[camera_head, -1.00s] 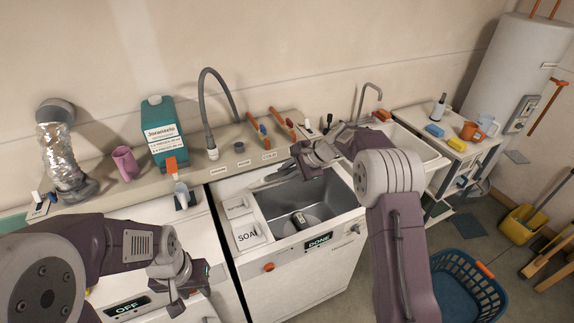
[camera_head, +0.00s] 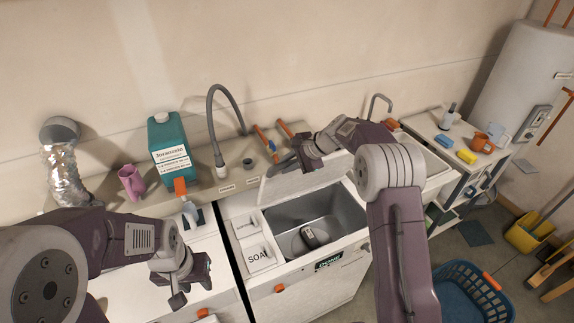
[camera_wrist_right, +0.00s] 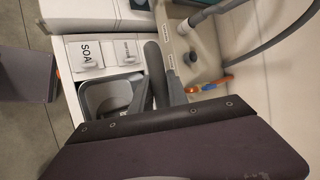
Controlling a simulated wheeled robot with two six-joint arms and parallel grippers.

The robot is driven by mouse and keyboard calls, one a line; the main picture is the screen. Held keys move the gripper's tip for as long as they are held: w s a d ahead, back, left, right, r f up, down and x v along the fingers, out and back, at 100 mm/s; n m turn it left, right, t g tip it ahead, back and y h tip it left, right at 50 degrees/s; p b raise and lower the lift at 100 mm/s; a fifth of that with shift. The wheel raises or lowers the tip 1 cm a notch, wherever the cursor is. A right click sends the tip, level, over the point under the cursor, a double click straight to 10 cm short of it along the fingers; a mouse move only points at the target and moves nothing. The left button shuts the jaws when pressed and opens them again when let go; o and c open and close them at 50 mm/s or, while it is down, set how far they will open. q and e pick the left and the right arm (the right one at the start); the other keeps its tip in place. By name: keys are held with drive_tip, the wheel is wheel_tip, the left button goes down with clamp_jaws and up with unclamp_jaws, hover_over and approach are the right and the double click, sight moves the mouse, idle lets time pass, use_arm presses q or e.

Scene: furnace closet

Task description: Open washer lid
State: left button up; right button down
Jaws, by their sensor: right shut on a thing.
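The washer (camera_head: 290,290) stands at the centre of the head view with its grey tub (camera_head: 330,212) uncovered. A dark rounded item (camera_head: 309,236) lies in the tub. The white washer lid (camera_head: 300,180) is raised and tilted at the tub's back edge. My right gripper (camera_head: 297,158) is at the lid's upper edge and shut on it; the arm hides part of the contact. The wrist view shows the tub (camera_wrist_right: 108,97) and the soap compartment cover (camera_wrist_right: 84,56). My left gripper (camera_head: 190,287) is open and empty, low over the neighbouring white machine (camera_head: 125,265).
A teal detergent jug (camera_head: 170,150), a pink cup (camera_head: 131,182) and a grey hose (camera_head: 212,115) stand on the shelf behind. A sink (camera_head: 425,160) is to the right. A blue basket (camera_head: 470,290) is on the floor at right.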

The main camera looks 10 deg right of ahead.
drive_tip(key=c, duration=1.3)
unclamp_jaws()
drive_tip(key=shift+w+a+f, duration=0.1)
drive_tip(key=b+v, duration=0.2)
drive_tip(key=v, duration=0.7)
drive_tip(key=shift+w, duration=0.1)
